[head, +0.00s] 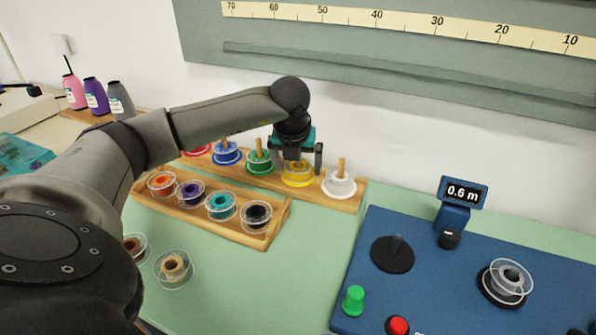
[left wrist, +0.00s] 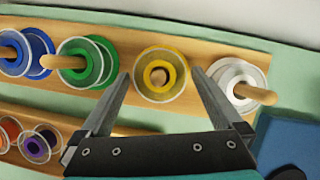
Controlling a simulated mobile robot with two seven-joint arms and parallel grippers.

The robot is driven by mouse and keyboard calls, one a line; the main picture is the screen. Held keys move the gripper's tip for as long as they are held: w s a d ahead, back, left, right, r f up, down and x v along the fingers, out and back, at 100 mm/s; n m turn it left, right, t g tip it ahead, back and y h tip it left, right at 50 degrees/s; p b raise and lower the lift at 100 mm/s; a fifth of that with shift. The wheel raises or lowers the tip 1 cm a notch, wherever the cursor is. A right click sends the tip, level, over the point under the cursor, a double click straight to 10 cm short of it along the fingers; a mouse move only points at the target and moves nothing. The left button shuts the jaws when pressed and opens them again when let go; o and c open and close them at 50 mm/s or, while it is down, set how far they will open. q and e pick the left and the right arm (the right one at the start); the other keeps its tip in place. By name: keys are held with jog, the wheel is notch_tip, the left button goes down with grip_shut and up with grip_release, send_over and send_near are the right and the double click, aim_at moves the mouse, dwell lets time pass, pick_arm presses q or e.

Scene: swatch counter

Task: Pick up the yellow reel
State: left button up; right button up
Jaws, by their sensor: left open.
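The yellow reel (head: 298,180) sits on a peg of the back wooden rack, between the green reel (head: 261,166) and the white reel (head: 340,184). In the left wrist view the yellow reel (left wrist: 161,75) shows from above, around its wooden peg. My left gripper (head: 298,166) is over the yellow reel, with its fingers pointing down. Whether a finger touches the reel cannot be told. My right gripper is not in view.
A front wooden tray (head: 228,228) holds orange, purple, teal and black reels. A blue reel (head: 226,153) stands left of the green one. A blue machine (head: 420,287) with a display fills the right. The green counter (head: 310,270) is bare between tray and machine.

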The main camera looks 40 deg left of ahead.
pick_arm(q)
jog(key=c, duration=1.2)
jog(key=shift+r, duration=0.1)
